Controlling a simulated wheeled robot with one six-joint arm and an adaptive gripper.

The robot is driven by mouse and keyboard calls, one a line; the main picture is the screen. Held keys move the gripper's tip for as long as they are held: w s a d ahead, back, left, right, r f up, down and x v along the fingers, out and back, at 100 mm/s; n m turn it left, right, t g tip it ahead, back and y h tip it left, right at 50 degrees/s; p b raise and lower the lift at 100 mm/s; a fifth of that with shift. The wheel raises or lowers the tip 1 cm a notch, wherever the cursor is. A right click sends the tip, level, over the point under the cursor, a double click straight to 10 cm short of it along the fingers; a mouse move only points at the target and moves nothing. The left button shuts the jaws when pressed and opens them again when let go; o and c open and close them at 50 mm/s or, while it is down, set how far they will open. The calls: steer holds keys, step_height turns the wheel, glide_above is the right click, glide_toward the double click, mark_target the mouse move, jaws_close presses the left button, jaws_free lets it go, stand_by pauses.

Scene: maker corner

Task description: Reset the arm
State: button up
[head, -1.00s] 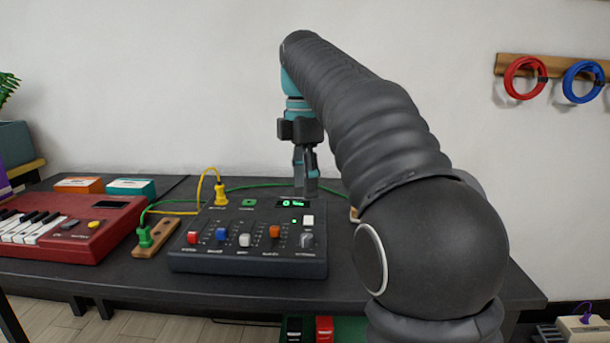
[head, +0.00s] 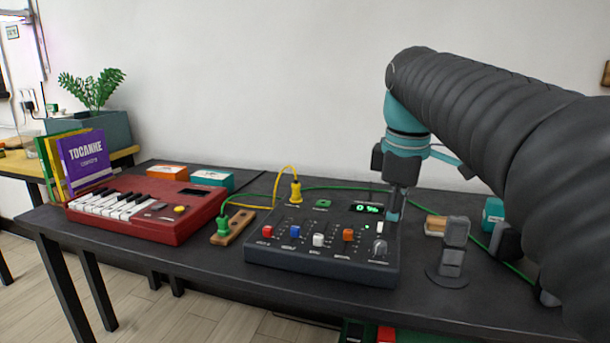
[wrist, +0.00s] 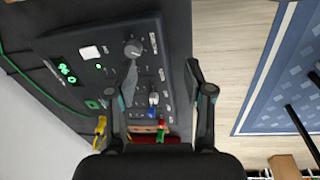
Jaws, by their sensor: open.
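My gripper (head: 398,203) hangs in front of the wall over the right part of the dark mixer (head: 262,262) in the head view. In the wrist view my gripper (wrist: 162,78) has its two fingers spread apart, with nothing held between them. The mixer's grey knob (wrist: 132,49) shows near the left finger in the wrist view; whether the finger touches it I cannot tell. The mixer's green display (head: 367,209) is lit. A yellow plug (head: 296,191) stands in the mixer's back edge. My arm hides part of the table's right side.
A red keyboard (head: 150,226) and a wooden block with a green plug (head: 223,227) stand left of the mixer. Orange (head: 167,172) and teal (head: 211,179) boxes lie behind. A grey device (head: 453,247) stands to the right. A green cable runs along the back.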

steer(key=s+f+m+t, duration=0.4)
steer(key=s+f+m, duration=0.8)
steer(key=s+f, duration=0.4)
step_height(320, 180, down, 3)
steer(key=shift+s+r+m, duration=0.2)
steer(key=shift+s+m, duration=0.2)
